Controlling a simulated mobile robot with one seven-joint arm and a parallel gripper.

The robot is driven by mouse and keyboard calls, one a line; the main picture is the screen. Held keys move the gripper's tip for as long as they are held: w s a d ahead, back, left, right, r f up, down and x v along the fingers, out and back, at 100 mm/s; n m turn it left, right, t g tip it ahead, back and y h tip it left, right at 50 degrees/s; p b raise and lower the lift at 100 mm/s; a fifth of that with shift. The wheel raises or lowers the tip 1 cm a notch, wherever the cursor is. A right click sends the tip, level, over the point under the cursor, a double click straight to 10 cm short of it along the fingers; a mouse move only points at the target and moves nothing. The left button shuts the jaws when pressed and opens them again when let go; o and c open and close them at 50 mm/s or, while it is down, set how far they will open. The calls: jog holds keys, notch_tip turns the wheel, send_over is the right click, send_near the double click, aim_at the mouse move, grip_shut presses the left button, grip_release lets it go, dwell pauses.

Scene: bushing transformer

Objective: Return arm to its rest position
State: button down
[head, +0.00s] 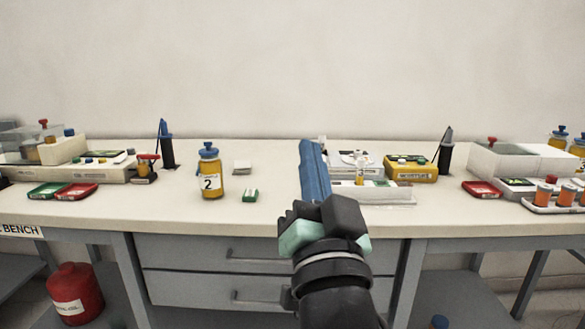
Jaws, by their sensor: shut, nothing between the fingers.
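My gripper (311,148) is in the middle of the head view, in front of the bench and reaching up over the worktop. Its dark and teal body sits below, and long blue fingers extend up from it. The fingers are shut together with nothing between them. They hide part of the worktop and the left end of the white device behind. My dark wrist enters from the bottom edge.

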jog(key=s+a+r+n+t+h+p, duration=0.1)
jog(key=s+a+r+n+t+h, duration=0.2)
jog(key=s+r, duration=1.25)
notch_tip(320, 180, up, 26)
jog(key=w+n+t+y+p, duration=0.1)
jog(key=p, duration=2.5)
jog(key=shift+d, duration=0.25)
